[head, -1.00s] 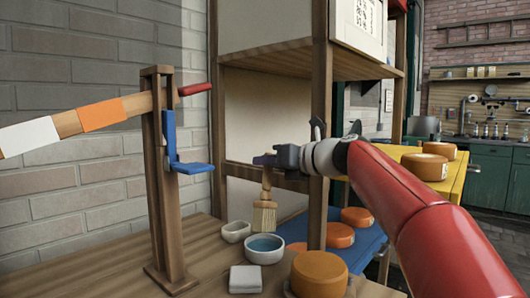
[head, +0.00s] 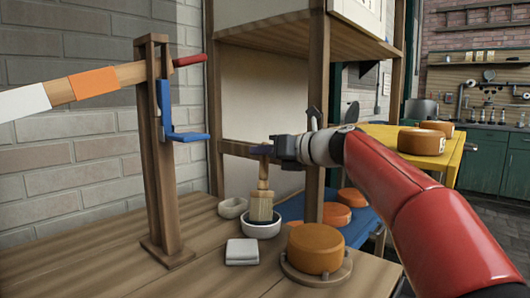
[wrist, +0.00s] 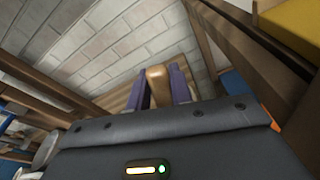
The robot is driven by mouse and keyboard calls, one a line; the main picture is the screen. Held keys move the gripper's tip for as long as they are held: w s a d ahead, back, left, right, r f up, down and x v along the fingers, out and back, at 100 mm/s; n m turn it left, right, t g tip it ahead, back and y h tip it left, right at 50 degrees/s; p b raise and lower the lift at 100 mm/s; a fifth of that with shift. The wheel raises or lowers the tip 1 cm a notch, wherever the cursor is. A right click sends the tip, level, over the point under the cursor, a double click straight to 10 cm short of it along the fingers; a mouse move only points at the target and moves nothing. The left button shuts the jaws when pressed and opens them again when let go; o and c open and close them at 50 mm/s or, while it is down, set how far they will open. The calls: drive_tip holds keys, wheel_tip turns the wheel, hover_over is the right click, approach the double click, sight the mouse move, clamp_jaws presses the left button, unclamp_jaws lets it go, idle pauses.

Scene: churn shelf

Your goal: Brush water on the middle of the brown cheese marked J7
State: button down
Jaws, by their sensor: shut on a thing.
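My gripper (head: 264,152) is shut on the wooden handle of a flat brush (head: 261,206). The wrist view shows the handle (wrist: 157,82) between the purple fingers. The brush hangs upright, bristles down, with its tip at or inside the white bowl (head: 262,230); the water is hidden now. A brown-orange cheese (head: 316,246) sits on a round wooden stand (head: 296,276) to the right of the bowl, nearer me. More cheeses stand on the blue shelf (head: 337,215) and on the yellow surface (head: 419,141). I cannot read J7 on any cheese.
A folded white cloth (head: 242,252) lies in front of the bowl, and a small empty-looking bowl (head: 233,208) stands behind it. A wooden post (head: 158,150) with a lever and blue bracket rises at left. A shelf upright (head: 317,120) stands just behind my gripper.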

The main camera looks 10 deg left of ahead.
drive_tip(key=shift+f+b, duration=0.3)
drive_tip(key=shift+f, duration=0.25)
idle(0.9)
wheel_tip(320, 180, up, 3)
drive_tip(key=p, duration=0.3)
drive_tip(key=shift+r, duration=2)
drive_tip(key=shift+d, duration=0.1)
